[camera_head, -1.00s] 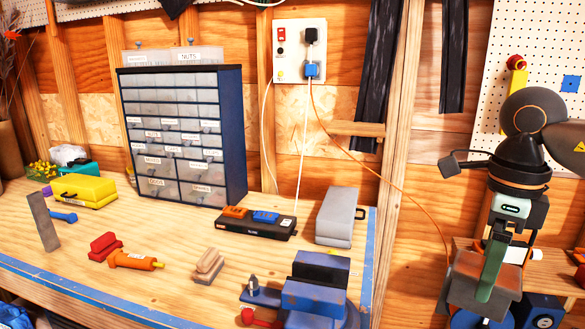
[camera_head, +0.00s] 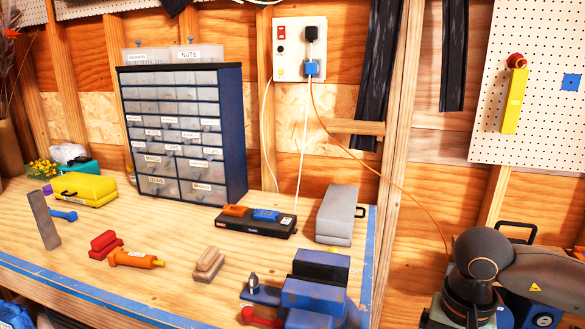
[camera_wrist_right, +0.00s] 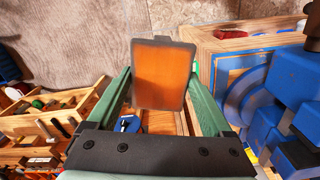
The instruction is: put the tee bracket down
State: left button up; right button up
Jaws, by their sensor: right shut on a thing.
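In the right wrist view, my right gripper (camera_wrist_right: 160,88) has a green finger on each side of a flat plate with a grey rim, a small tab on top and an orange-brown face. I take this plate to be the tee bracket (camera_wrist_right: 162,72); no clear T shape shows from here. It is held up, with a wooden surface and a blue item behind and below it. In the head view only my right arm shows at the lower right; its gripper and the bracket are out of that picture. My left gripper is in neither view.
The workbench (camera_head: 130,285) holds a drawer cabinet (camera_head: 180,130), a grey case (camera_head: 338,212), a black-based box (camera_head: 253,222) and a blue vise (camera_head: 318,290). Small tools lie at the front. Bare wood lies between them. A wooden organiser (camera_wrist_right: 45,122) shows in the wrist view.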

jog(key=f+n, duration=0.1)
jog(key=n, duration=0.1)
jog(key=s+a+f+n, duration=0.1)
jog(key=n, duration=0.1)
jog(key=s+a+f+n, duration=0.1)
jog(key=shift+s+a+f+n, duration=0.2)
jog(key=shift+f+n, duration=0.1)
jog(key=shift+n, duration=0.1)
jog(key=shift+a, duration=0.45)
